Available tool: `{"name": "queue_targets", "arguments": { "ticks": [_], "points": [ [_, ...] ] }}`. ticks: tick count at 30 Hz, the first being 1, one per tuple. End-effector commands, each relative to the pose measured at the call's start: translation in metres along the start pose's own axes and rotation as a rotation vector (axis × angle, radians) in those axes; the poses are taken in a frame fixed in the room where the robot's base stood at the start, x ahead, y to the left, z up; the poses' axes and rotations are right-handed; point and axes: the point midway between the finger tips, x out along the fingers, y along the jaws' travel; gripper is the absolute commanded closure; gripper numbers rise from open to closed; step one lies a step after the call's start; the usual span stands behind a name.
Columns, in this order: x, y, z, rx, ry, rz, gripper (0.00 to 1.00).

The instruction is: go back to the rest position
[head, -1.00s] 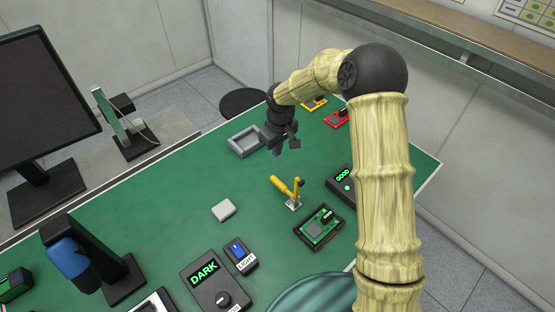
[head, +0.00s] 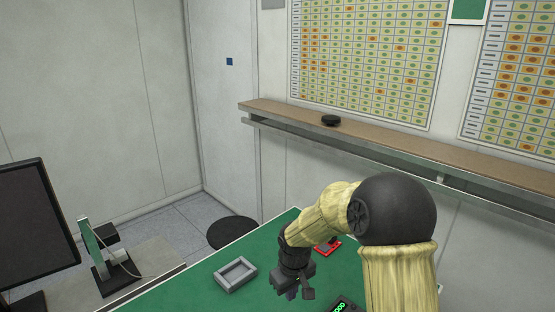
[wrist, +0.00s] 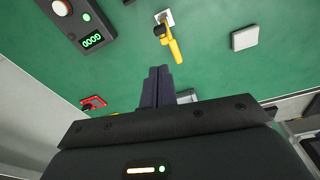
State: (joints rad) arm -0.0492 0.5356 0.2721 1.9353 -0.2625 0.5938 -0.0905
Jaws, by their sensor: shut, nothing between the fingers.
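My gripper (head: 291,294) hangs over the green table (head: 193,293) in the head view, beside the grey tray. In the wrist view the two dark fingers of my gripper (wrist: 158,72) are together with nothing between them. My arm reaches in from the lower right of the head view and bends down at the wrist.
A grey tray (head: 222,284) lies left of my gripper and a red item (head: 333,247) lies behind it. A wall shelf (head: 400,146) runs behind.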

Motion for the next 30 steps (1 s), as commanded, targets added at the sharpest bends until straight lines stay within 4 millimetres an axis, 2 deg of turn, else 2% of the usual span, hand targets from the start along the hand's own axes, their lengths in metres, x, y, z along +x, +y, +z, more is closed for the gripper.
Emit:
{"name": "queue_targets", "arguments": {
  "ticks": [1, 7, 12, 15, 18, 20, 30],
  "points": [
    [-0.008, 0.005, 0.019, 0.042, 0.005, 0.013, 1.00],
    [-0.035, 0.016, 0.090, 0.237, 0.037, 0.043, 1.00],
    [-0.050, 0.015, 0.153, 0.417, 0.075, 0.056, 1.00],
    [-0.055, 0.011, 0.183, 0.506, 0.098, 0.059, 1.00],
    [-0.057, 0.007, 0.200, 0.561, 0.112, 0.058, 1.00],
    [-0.057, 0.006, 0.204, 0.575, 0.116, 0.058, 1.00],
    [-0.058, 0.006, 0.204, 0.577, 0.116, 0.057, 1.00]
  ]
}}
